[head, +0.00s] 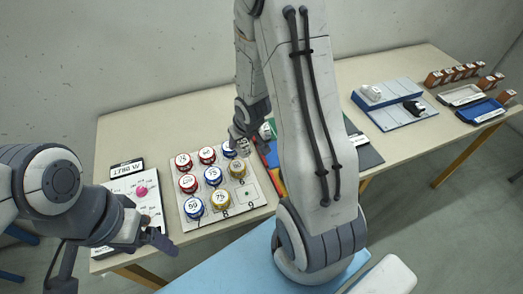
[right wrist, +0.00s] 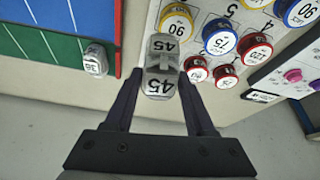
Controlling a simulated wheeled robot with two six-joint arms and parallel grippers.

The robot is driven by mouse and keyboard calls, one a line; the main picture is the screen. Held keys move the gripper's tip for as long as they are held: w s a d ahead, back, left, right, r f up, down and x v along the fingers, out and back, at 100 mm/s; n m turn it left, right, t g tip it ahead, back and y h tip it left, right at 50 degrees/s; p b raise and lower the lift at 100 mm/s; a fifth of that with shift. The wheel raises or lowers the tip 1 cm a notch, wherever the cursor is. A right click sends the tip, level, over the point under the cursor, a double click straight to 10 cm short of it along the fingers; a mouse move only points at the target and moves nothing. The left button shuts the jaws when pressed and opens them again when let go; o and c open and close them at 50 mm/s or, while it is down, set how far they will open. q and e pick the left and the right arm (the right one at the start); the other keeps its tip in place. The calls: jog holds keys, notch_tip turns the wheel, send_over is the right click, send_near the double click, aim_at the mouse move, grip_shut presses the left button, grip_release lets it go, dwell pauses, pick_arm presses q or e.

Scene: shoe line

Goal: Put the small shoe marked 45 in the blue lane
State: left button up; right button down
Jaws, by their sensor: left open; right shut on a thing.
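The small grey shoe marked 45 (right wrist: 160,68) is between the fingers of my right gripper (right wrist: 163,82) in the right wrist view, with its label facing the camera. The right gripper is shut on it, above the gap between the numbered board and the coloured lanes. The blue lane (right wrist: 20,45) shows at the left of that view, beside a green lane (right wrist: 50,12). My left gripper (head: 158,238) is open and empty, near the table's front edge.
Another small shoe, marked 36 or 38 (right wrist: 95,60), stands at the lanes' edge. A white board (head: 240,200) holds several numbered round tins. A panel with a pink knob (head: 141,191) is at left. Trays (head: 487,110) and a blue-grey stand (head: 400,118) are at right.

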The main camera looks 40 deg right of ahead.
jog(key=s+d+m, duration=0.1)
jog(key=s+d, duration=0.5)
jog(key=d, duration=0.3)
jog(key=s+d+m, duration=0.1)
jog(key=s+d, duration=0.4)
jog(key=d, duration=0.5)
jog(key=b, duration=0.6)
send_over(273, 152)
jog(key=s, duration=0.2)
jog(key=shift+h, duration=0.3)
notch_tip(273, 152, down, 7)
jog(key=shift+w+a+f, duration=0.1)
jog(key=shift+w+a, duration=0.05)
notch_tip(273, 152, down, 4)
jog(key=b, duration=0.2)
jog(key=shift+b, duration=0.3)
jog(key=shift+f, duration=0.1)
jog(key=c, duration=0.5)
grip_release()
